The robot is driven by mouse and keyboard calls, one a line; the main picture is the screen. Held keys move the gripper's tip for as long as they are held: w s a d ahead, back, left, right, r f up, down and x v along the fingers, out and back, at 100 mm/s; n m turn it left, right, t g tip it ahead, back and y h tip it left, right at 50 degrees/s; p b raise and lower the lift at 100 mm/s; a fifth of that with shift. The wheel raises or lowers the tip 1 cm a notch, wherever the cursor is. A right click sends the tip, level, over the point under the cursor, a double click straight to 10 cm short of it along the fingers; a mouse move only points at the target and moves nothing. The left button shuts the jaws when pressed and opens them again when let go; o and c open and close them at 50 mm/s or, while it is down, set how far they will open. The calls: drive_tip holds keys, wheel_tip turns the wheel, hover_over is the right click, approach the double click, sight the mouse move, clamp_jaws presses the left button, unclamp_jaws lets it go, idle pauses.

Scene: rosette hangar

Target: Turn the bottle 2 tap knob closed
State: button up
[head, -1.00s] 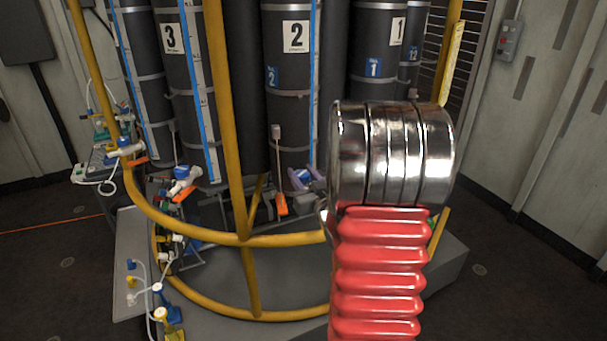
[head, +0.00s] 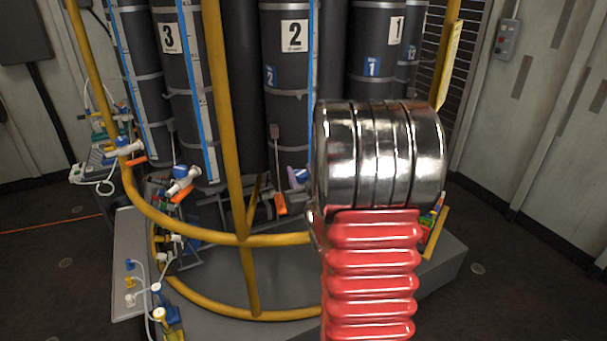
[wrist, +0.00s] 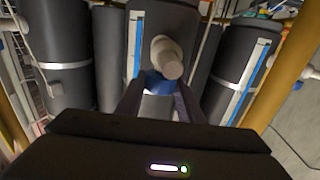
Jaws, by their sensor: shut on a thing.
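Bottle 2 (head: 286,80) is a tall dark cylinder with a white "2" label, standing in the rack in the head view. Its tap shows low on it, partly hidden by my arm. In the wrist view the pale tap body (wrist: 168,60) sticks out in front of a dark bottle with a blue strip. The blue tap knob (wrist: 157,82) is below the tap body, between the two dark fingers of my gripper (wrist: 158,92). My gripper is shut on the knob. The knob's exact angle is hard to tell.
Yellow rails (head: 237,240) curve around the rack, with an upright post left of bottle 2. Bottle 3 (head: 178,85) is on the left and bottle 1 (head: 376,60) on the right. An orange-ended tag (head: 280,202) hangs beside the tap. Open floor lies at right.

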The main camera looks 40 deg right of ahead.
drive_tip(key=shift+m+g+h, duration=2.4)
drive_tip(key=shift+h, duration=0.5)
drive_tip(key=shift+d+m+g+h, duration=0.1)
drive_tip(key=shift+m+g+h, duration=0.9)
drive_tip(key=shift+g, duration=0.4)
drive_tip(key=shift+s+m+g, duration=0.1)
drive_tip(key=shift+m+g, duration=0.3)
drive_tip(key=o, duration=1.1)
drive_tip(key=shift+c, duration=0.2)
drive_tip(key=shift+a, duration=0.55)
drive_tip(key=v, duration=1.2)
drive_tip(key=shift+s+a, duration=0.25)
drive_tip(key=shift+a, duration=0.1)
